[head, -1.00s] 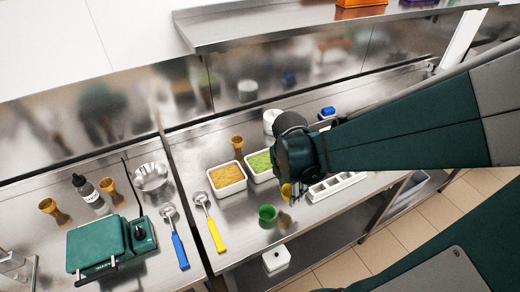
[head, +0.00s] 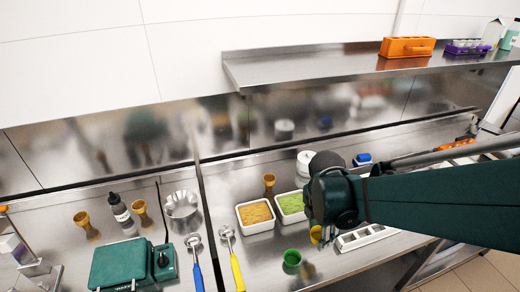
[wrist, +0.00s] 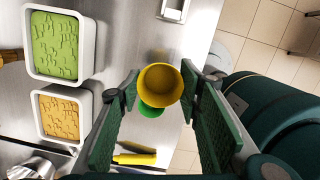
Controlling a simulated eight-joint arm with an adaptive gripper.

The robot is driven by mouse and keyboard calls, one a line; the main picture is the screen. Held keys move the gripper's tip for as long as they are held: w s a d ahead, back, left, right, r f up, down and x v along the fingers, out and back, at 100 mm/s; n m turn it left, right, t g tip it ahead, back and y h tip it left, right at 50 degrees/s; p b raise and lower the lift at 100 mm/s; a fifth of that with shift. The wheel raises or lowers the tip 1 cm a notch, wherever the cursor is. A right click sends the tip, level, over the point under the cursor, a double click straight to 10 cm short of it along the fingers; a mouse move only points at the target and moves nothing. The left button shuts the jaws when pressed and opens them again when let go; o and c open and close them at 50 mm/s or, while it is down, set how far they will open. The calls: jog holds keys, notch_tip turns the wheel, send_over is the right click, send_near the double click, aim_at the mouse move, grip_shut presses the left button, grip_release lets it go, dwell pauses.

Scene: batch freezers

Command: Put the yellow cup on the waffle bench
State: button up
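The yellow cup (wrist: 160,85) is between my gripper's fingertips (wrist: 160,82) in the wrist view, with a pad close against each side. My gripper looks shut on it, and the cup appears raised above the counter. In the head view the yellow cup (head: 316,234) shows small and partly hidden below my gripper (head: 322,236). The left counter (head: 60,262), which looks like the waffle bench, carries a green waffle iron (head: 118,264), brown cones (head: 87,226) and a metal bowl (head: 181,205).
A green cup (head: 292,259) stands on the right counter, partly behind the yellow cup in the wrist view. Tubs of orange (head: 255,214) and green (head: 291,203) food stand behind it. Blue-handled (head: 197,275) and yellow-handled (head: 237,272) scoops lie near the counters' seam. A shelf (head: 300,66) overhangs the back.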

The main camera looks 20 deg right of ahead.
jog(key=shift+w, duration=0.1)
dwell(0.3)
jog(key=w+a+r+n+p, duration=0.1)
jog(key=w+a+r+n, duration=0.25)
jog(key=w+a, duration=1)
jog(key=w+a+n+p, duration=0.1)
jog(key=w+a+n, duration=0.1)
jog(key=w+a, duration=0.5)
jog(key=w+a+n, duration=0.2)
jog(key=w+a, duration=0.3)
jog(key=a, duration=0.5)
jog(key=w+a+n+t+p, duration=0.1)
jog(key=w+a+n, duration=0.2)
jog(key=a, duration=1.7)
jog(key=shift+w+a+f+y, duration=0.2)
jog(key=shift+f+y, duration=0.15)
jog(key=shift+y, duration=0.05)
jog(key=shift+o, duration=0.2)
jog(key=s+a+f+n, duration=0.1)
jog(key=a, duration=0.9)
jog(key=s+a+f+n, duration=0.1)
jog(key=s+a+n, duration=0.1)
jog(key=a, duration=0.8)
jog(key=shift+a+f+p, duration=0.15)
jog(key=shift+a+p, duration=0.2)
jog(key=shift+p, duration=0.1)
jog(key=shift+s+a+f, duration=0.1)
jog(key=shift+s+a, duration=0.2)
jog(key=shift+a, duration=0.15)
jog(key=shift+c, duration=0.2)
